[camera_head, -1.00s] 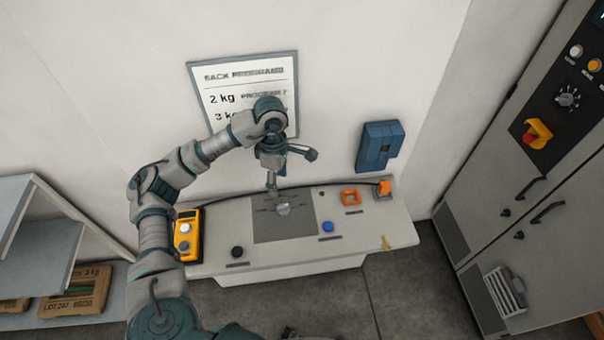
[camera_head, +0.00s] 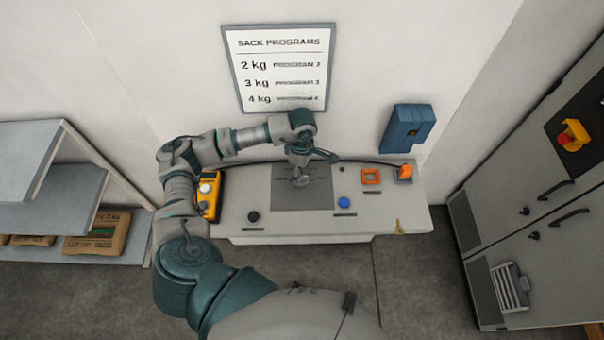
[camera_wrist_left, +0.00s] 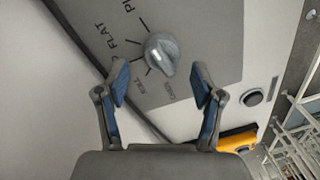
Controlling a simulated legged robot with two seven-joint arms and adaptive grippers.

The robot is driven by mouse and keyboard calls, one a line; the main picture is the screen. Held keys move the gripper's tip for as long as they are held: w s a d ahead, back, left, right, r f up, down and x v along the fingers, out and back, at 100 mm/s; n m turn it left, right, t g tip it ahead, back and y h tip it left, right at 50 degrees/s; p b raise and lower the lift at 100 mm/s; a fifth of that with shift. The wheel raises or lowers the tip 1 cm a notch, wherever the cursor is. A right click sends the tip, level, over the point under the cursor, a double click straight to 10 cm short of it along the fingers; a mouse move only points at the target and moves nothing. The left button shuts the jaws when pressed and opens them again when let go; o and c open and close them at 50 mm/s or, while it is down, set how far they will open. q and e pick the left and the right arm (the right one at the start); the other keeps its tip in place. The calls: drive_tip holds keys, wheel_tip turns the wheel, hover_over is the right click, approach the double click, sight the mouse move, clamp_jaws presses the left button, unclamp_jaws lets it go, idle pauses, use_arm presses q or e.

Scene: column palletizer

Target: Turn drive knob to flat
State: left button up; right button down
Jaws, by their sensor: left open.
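The drive knob (camera_wrist_left: 160,52) is a round grey dial with a raised ridge, on a darker grey panel. In the wrist view, tick marks and words surround it; FLAT reads clearly at its upper left. I cannot tell for sure which mark the ridge points at. My left gripper (camera_wrist_left: 160,84) is open, with its two blue-padded fingers apart and the knob between and just beyond their tips. No contact is visible. In the head view, the left gripper (camera_head: 299,176) is over the panel and largely hides the knob.
The console (camera_head: 265,228) carries a black button (camera_head: 253,217), a blue button (camera_head: 344,202), an orange square frame (camera_head: 371,176) and a yellow box (camera_head: 209,196). A blue wall box (camera_head: 407,127) hangs behind. Shelves (camera_head: 75,205) stand left, a grey cabinet (camera_head: 520,235) right.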

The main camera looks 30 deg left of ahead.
use_arm(q)
drive_tip(key=shift+a+f, duration=0.15)
drive_tip(key=shift+f, duration=0.45)
drive_tip(key=shift+a+f, duration=0.15)
drive_tip(key=shift+f, duration=0.6)
drive_tip(key=shift+d, duration=0.55)
drive_tip(key=shift+d+r, duration=0.1)
drive_tip(key=shift+d, duration=0.3)
drive_tip(key=shift+c, duration=1.1)
drive_tip(key=shift+d, duration=0.1)
drive_tip(key=c, duration=0.8)
drive_tip(key=shift+a, duration=0.2)
drive_tip(key=shift+c, duration=0.6)
drive_tip(key=shift+s+a, duration=0.1)
drive_tip(key=shift+a, duration=0.15)
use_arm(e)
drive_tip(key=shift+s+a+r, duration=0.1)
drive_tip(key=shift+s+a, duration=0.55)
drive_tip(key=shift+s, duration=0.1)
